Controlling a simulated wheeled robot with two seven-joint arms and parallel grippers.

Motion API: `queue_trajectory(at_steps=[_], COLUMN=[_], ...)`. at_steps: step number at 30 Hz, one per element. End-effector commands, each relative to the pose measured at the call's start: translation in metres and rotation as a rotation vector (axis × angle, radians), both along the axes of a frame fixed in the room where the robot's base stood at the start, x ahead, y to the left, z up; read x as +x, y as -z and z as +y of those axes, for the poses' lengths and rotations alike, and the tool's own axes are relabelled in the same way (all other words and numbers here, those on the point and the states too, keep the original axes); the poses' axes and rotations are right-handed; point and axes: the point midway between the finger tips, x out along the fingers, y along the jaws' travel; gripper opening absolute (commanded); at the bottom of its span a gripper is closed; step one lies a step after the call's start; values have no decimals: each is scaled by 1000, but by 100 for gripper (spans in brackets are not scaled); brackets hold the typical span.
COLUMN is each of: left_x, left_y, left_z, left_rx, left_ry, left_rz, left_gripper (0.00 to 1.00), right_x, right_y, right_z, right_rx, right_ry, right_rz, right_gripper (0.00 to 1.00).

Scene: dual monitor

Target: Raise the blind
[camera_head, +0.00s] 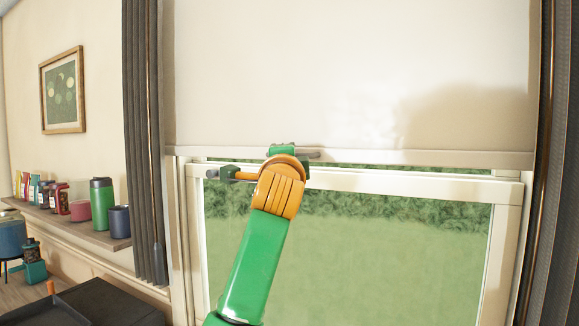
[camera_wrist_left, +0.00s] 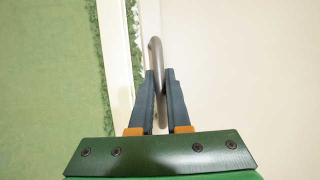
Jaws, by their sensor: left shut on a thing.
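A cream roller blind (camera_head: 330,75) hangs over the upper part of the window, its bottom rail (camera_head: 430,157) just above the window's horizontal white frame bar. The blind's pale sheet also fills the right of the left wrist view (camera_wrist_left: 250,70). A grey curved handle (camera_wrist_left: 155,50) stands at the blind's bottom edge. My left gripper (camera_wrist_left: 160,78) is shut on the handle, which passes between its two dark fingers. In the head view my green and orange left wrist hides most of the gripper and handle. My right gripper is in neither view.
The white window frame (camera_head: 400,180) surrounds glass with green hedge and lawn behind. Dark curtains (camera_head: 145,140) (camera_head: 560,170) hang at both sides. A shelf (camera_head: 75,225) with cups and several small containers is at the left, above a counter with dark items.

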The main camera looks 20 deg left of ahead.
Motion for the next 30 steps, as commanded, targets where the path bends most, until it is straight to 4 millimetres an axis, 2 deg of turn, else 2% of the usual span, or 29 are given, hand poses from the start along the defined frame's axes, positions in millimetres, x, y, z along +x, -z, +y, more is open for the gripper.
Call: queue_trajectory(at_steps=[7, 8, 11, 20, 25, 30], left_x=[0, 0, 0, -1, -31, -59], left_y=[0, 0, 0, 2, 16, 16], left_z=[0, 0, 0, -1, -10, -20], left_rx=[0, 0, 0, 0, -1, -1], left_ry=[1, 1, 1, 1, 2, 3], left_rz=[-1, -1, -1, -1, -8, -6], left_gripper=[0, 18, 45, 45, 45, 45], right_x=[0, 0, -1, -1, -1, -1], right_y=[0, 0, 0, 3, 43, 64], right_z=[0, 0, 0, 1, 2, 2], right_rx=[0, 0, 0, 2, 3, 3], right_ry=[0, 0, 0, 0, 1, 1], right_rz=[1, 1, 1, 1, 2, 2], right_gripper=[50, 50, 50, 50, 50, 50])
